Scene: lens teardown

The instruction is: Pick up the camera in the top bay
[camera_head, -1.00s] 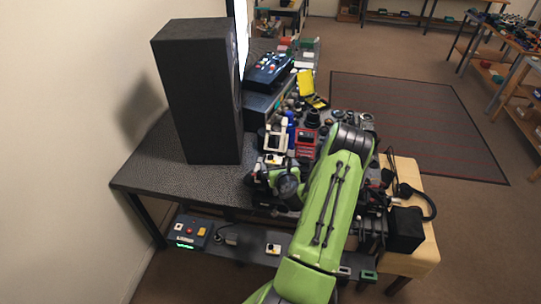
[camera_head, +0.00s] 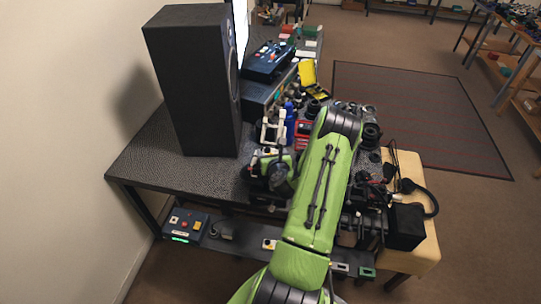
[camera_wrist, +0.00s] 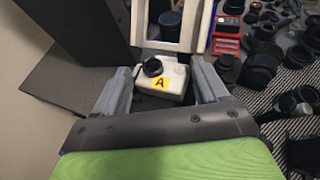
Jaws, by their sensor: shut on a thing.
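A white camera (camera_wrist: 162,80) with a black lens and a yellow label "A" sits between the fingers of my gripper (camera_wrist: 160,74) in the wrist view. The fingers are shut on its sides. A white upright frame (camera_wrist: 168,46) stands just beyond it; I cannot tell whether they touch. In the head view, my gripper (camera_head: 270,160) is over the table's near edge, below the white frame (camera_head: 271,131), and the held camera is mostly hidden by my wrist.
A tall black speaker (camera_head: 197,85) stands left on the dark table (camera_head: 150,160). Lenses and red boxes (camera_wrist: 225,45) crowd the right side. A shelf below holds a control box (camera_head: 187,224) and a small white item with a yellow label (camera_head: 270,244). Headphones (camera_head: 420,195) lie at right.

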